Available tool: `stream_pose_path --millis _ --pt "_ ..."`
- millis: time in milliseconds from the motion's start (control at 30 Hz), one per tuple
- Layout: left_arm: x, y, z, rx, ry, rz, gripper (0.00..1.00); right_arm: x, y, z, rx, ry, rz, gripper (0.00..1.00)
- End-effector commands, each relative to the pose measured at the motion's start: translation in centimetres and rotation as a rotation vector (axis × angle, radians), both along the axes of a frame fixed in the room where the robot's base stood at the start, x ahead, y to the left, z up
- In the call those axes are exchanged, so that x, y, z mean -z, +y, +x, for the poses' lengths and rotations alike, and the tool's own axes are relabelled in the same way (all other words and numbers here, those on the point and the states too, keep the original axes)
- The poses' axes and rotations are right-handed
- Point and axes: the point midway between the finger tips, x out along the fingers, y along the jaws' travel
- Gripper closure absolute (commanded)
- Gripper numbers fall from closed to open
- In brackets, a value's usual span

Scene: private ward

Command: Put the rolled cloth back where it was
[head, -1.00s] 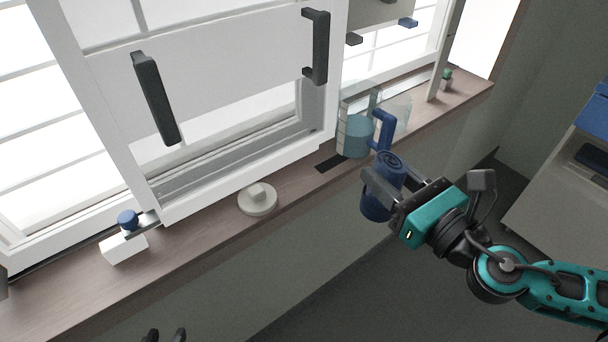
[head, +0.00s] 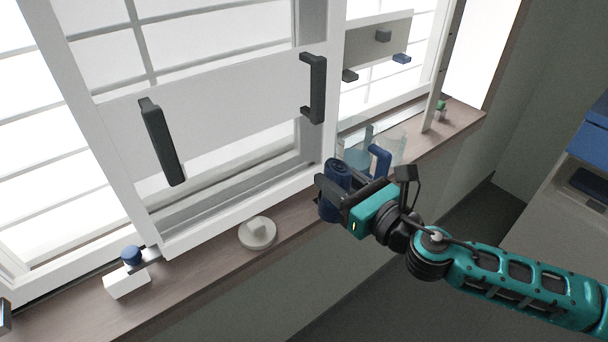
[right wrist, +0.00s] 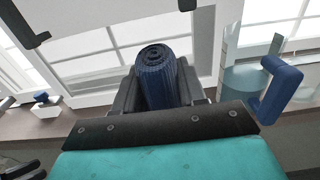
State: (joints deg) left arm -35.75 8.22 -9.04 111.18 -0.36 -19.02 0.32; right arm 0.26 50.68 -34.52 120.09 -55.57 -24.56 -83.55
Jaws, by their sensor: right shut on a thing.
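The rolled cloth (head: 337,178) is a dark blue roll, held upright in my right gripper (head: 334,190) at the sill's front edge, left of the pitcher. It also shows in the right wrist view (right wrist: 156,80), between the two jaws, with its spiral end up. The right gripper is shut on it. Whether the cloth's lower end touches the sill is hidden. The dark mat seen on the sill earlier is now hidden behind the cloth and gripper. My left gripper does not show in the head view now.
A clear pitcher with a blue handle (head: 380,161) stands on the windowsill (head: 205,262) just right of the cloth. A round pale object (head: 257,234) and a white block with a blue knob (head: 127,282) stand to the left. Window handles (head: 162,142) jut out above the sill.

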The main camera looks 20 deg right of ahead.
Motion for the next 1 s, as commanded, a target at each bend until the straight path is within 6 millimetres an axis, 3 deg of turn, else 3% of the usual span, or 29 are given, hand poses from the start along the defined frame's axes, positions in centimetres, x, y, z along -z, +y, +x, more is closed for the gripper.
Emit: stream_pose_path --millis 433,500,667,900,1000 --pt "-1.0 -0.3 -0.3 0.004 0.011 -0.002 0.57 -0.3 3.3 8.8 -0.001 -0.003 0.002 0.95" --pt "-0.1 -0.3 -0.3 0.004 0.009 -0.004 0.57 1.5 3.3 8.7 0.000 0.002 0.002 0.95" --pt "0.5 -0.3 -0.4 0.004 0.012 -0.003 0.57 2.4 3.2 8.6 -0.001 0.000 0.001 0.95" --pt "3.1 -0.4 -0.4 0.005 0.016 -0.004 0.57 6.4 3.2 8.6 0.001 0.001 0.003 0.95" --pt "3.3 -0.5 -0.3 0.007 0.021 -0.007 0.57 7.0 3.2 8.9 0.001 -0.001 0.001 0.95"
